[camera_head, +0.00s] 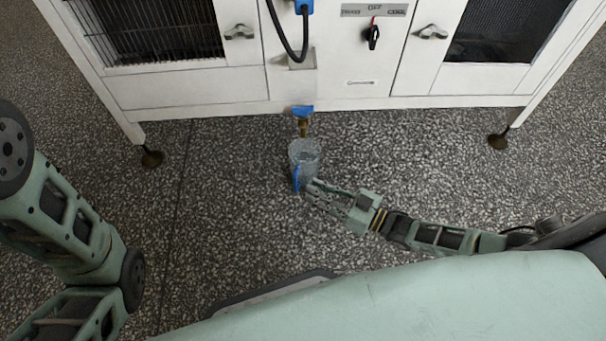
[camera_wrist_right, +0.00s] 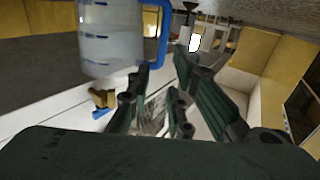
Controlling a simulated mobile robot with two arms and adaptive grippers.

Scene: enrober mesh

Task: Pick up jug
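A clear jug (camera_head: 304,152) with a blue handle (camera_head: 297,178) stands on the speckled floor, just in front of a brass tap on the white machine. My right gripper (camera_head: 311,187) reaches in from the right, with its fingertips close to the handle. In the right wrist view the jug (camera_wrist_right: 110,42) is at upper left, with its blue handle (camera_wrist_right: 163,35) facing the fingers. The right fingers (camera_wrist_right: 162,65) are spread apart there, and the handle's end appears near the gap between the tips. I cannot tell whether they touch it. My left arm is at the left; its gripper is out of frame.
The white machine (camera_head: 200,90) spans the back, standing on dark feet (camera_head: 152,158). Its brass tap (camera_head: 303,128) with a blue lever (camera_head: 302,111) projects low, close behind the jug. The floor left and right of the jug is clear.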

